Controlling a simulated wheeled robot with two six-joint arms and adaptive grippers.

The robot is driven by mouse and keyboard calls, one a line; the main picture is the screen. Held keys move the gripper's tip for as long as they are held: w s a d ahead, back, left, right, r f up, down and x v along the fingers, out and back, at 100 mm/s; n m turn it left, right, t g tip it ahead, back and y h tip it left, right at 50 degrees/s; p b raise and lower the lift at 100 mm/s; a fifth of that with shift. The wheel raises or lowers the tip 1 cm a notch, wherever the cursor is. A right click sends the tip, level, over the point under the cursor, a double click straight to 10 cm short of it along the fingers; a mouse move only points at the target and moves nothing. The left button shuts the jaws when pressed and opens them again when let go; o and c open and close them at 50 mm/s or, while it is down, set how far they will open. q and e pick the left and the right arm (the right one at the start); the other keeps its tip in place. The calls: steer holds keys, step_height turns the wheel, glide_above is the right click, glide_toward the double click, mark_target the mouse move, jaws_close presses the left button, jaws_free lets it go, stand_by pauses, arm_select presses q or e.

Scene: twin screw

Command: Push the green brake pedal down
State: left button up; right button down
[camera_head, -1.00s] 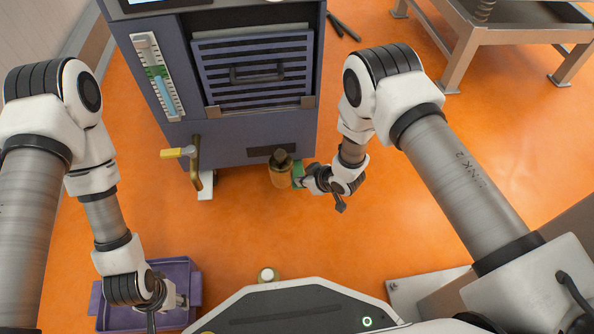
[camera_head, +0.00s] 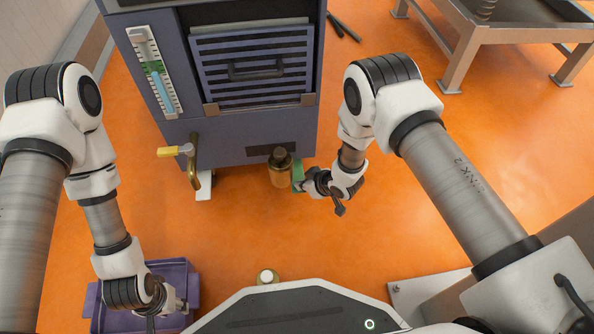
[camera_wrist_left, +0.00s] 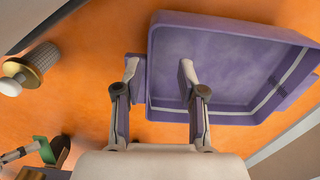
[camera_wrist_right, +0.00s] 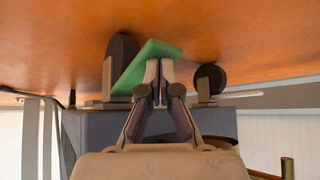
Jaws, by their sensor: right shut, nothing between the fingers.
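The green brake pedal (camera_head: 297,174) sits low at the front right corner of the blue-grey machine. In the right wrist view the pedal (camera_wrist_right: 146,62) is a tilted green plate. My right gripper (camera_head: 305,186) is beside it; in its own view the fingers (camera_wrist_right: 160,70) are together and empty, with their tips at the pedal's edge, seemingly touching it.
The blue-grey machine (camera_head: 230,140) has a yellow-ended lever (camera_head: 170,152) and a brass cylinder (camera_head: 281,172) close left of the pedal. The purple bin (camera_head: 180,268) is below my left arm. A metal table (camera_head: 490,35) stands back right. Orange floor is clear right of the pedal.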

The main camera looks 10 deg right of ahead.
steer(key=shift+f, duration=0.35)
steer(key=shift+r, duration=0.1)
steer(key=w+a+r+p+v, duration=0.1)
steer(key=p+v, duration=0.7)
steer(key=shift+r, duration=0.2)
steer(key=shift+d, duration=0.1)
steer(key=shift+w+r, duration=0.1)
